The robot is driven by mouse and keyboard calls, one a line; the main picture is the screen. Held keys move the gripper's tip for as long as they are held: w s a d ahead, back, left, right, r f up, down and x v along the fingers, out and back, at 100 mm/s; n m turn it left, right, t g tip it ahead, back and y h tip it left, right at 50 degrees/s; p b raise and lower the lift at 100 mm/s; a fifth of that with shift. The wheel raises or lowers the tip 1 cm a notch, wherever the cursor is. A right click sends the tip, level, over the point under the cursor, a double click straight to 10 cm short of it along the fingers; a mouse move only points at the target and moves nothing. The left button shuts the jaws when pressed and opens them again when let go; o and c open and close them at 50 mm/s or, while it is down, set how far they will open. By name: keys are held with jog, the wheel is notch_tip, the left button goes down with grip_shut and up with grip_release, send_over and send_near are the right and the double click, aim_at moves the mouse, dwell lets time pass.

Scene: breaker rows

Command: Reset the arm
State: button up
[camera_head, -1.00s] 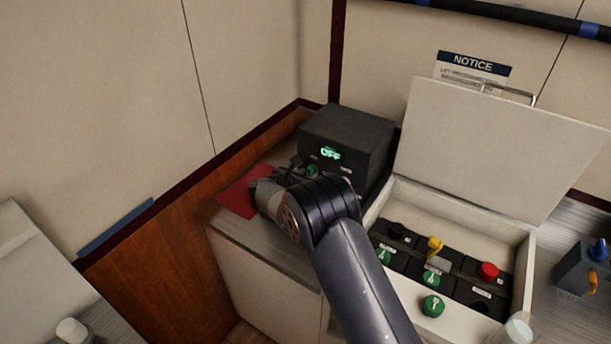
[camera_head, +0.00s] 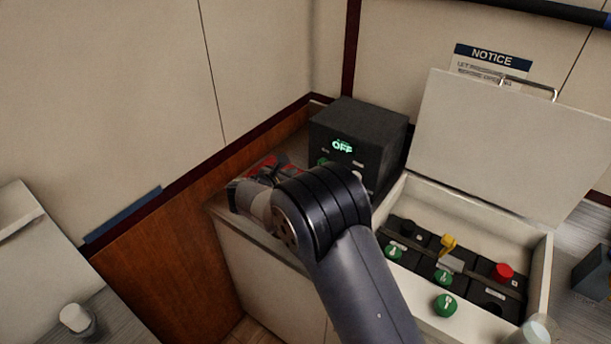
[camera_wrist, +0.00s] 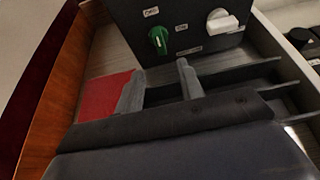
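My gripper (camera_wrist: 160,82) is open and empty, its two grey fingers apart in the wrist view. In the head view my gripper (camera_head: 258,180) is partly hidden by my own wrist, over the counter in front of the black box (camera_head: 362,130). The box's display reads OFF in green. In the wrist view the box's face carries a green knob (camera_wrist: 158,40) and a white knob (camera_wrist: 221,21), just beyond the fingertips. I see no contact with either knob.
A red mat (camera_wrist: 104,96) lies left of my fingers. To the right stands an open white case (camera_head: 547,270) with its lid (camera_head: 512,145) raised, holding green, yellow and red controls. A wooden panel (camera_head: 180,260) and walls bound the left. A notice (camera_head: 492,62) hangs behind.

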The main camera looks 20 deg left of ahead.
jog(key=shift+s+a+r, duration=0.1)
jog(key=shift+s, duration=0.25)
jog(key=p+x, duration=0.3)
jog(key=x, duration=0.7)
jog(key=shift+w, duration=0.45)
